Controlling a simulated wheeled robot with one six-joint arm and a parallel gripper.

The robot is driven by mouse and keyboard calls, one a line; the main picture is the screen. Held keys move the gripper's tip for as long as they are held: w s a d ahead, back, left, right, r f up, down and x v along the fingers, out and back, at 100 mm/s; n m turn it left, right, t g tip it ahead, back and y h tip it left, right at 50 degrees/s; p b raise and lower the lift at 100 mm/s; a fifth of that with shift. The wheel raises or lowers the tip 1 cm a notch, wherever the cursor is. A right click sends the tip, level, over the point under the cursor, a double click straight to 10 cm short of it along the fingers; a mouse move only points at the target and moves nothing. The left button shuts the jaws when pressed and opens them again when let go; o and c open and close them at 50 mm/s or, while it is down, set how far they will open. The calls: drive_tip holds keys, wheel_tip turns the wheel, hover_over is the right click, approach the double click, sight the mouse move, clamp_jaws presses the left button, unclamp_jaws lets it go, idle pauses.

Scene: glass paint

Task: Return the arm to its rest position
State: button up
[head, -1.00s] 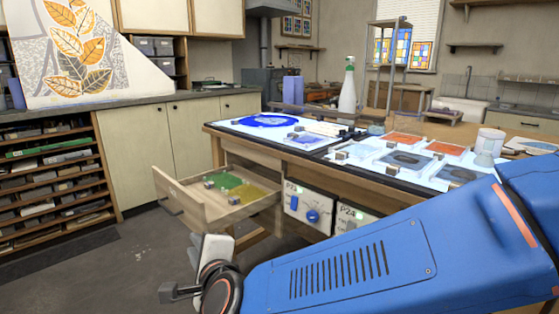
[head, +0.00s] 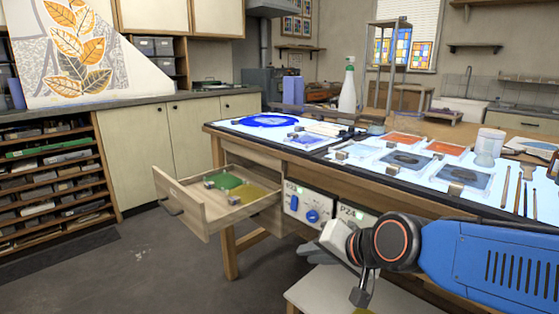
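My blue arm (head: 490,262) reaches in from the right edge in the head view, in front of the table. Its dark, orange-ringed joint (head: 396,241) and pale wrist are at its left end. My gripper (head: 322,253) is a small grey shape at that end, partly hidden by the wrist. It is in front of the table's control panels, apart from the open drawer. Its fingers are too unclear to tell whether they are open or shut, and I see nothing held.
The light table (head: 345,172) carries glass panes, small blocks, a white bottle (head: 348,90), a jar (head: 490,146) and brushes (head: 505,186). The open drawer (head: 207,222) holds green and yellow panes. A pale stool-like surface (head: 312,293) is below my wrist.

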drive_tip(key=s+d+f+n+g+h, duration=0.1)
drive_tip(key=s+d+f+n+h, duration=0.1)
drive_tip(key=s+d, duration=0.5)
drive_tip(key=s+d+f+n+g+h, duration=0.1)
drive_tip(key=s+d+f+h, duration=0.3)
drive_tip(key=d, duration=1)
drive_tip(key=s+g, duration=0.1)
drive_tip(key=s, duration=0.2)
drive_tip(key=shift+d+f+n+g, duration=0.2)
drive_tip(key=shift+d+n+g, duration=0.1)
drive_tip(key=shift+n, duration=0.1)
